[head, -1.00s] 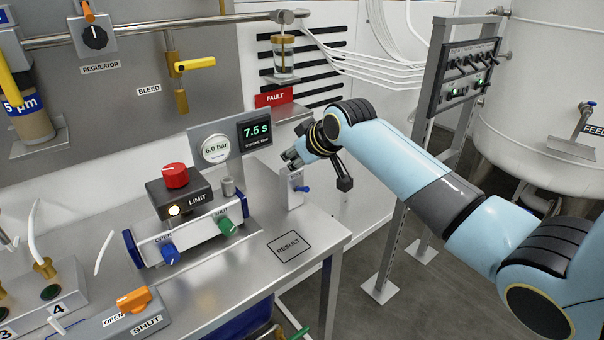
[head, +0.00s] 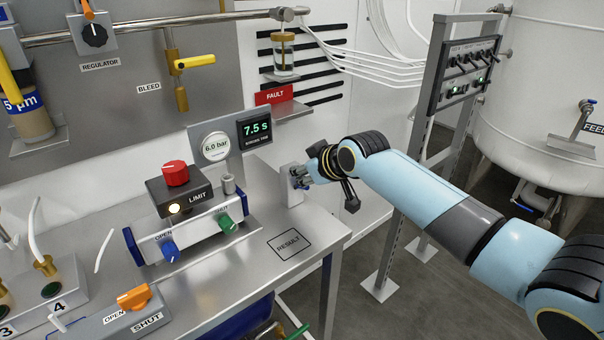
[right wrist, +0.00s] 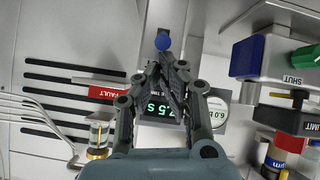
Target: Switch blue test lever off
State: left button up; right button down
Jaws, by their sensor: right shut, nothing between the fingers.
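The blue test lever's round blue tip (right wrist: 162,41) shows in the right wrist view, just beyond my right fingertips. Its small grey box (head: 291,198) stands at the back right end of the steel bench. My right gripper (head: 297,178) is at the upper part of this box in the head view and hides the lever there. In the right wrist view, the fingers of my right gripper (right wrist: 161,66) are closed together and empty. I cannot tell whether the fingertips touch the lever. My left gripper is not in view.
The stroke time display (head: 254,131) and pressure gauge (head: 216,147) stand behind and left of the box. The limit block (head: 180,195) and actuator with blue and green knobs are farther left. The bench around the RESULT square (head: 289,245) is clear.

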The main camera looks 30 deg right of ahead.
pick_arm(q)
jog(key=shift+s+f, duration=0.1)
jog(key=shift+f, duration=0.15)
pick_arm(e)
jog(key=shift+s, duration=0.1)
pick_arm(q)
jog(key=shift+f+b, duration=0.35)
jog(key=shift+b, duration=0.1)
pick_arm(e)
jog(key=shift+s+f+t, duration=0.1)
jog(key=shift+f+t, duration=0.05)
jog(key=shift+t, duration=0.45)
